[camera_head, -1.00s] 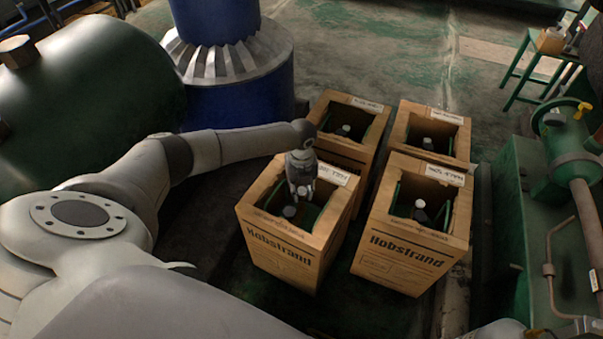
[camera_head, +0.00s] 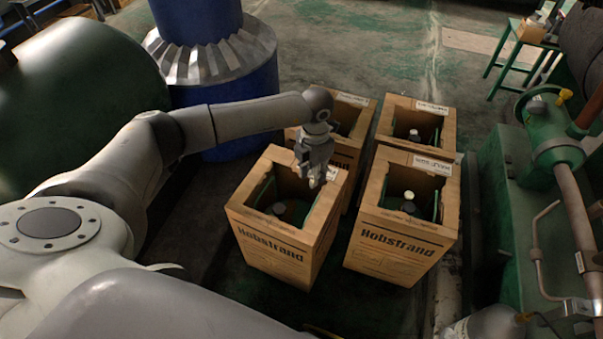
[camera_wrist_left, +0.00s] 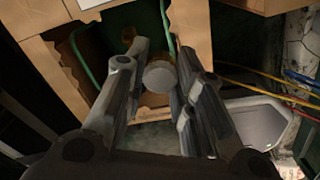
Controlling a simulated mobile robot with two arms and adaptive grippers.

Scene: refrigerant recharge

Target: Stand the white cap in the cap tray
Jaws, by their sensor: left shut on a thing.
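My left gripper (camera_head: 314,180) is shut on the white cap (camera_head: 313,183), above the right rim of the near left carton (camera_head: 270,238). In the left wrist view the cap (camera_wrist_left: 160,77) is a pale grey round disc between the two fingers (camera_wrist_left: 158,88). Inside the carton a cylinder (camera_head: 279,208) shows a dark top with no white cap on it. A shallow grey tray-like thing (camera_wrist_left: 258,122) lies at the right of the left wrist view; I cannot tell whether it is the cap tray. My right gripper is not in view.
Several open cartons stand close together, with narrow gaps. The near right carton (camera_head: 400,245) holds a cylinder with a pale cap (camera_head: 408,195). Green machinery (camera_head: 505,200) stands at the right, a blue column (camera_head: 212,70) behind. A small green table (camera_head: 530,45) is at the far right.

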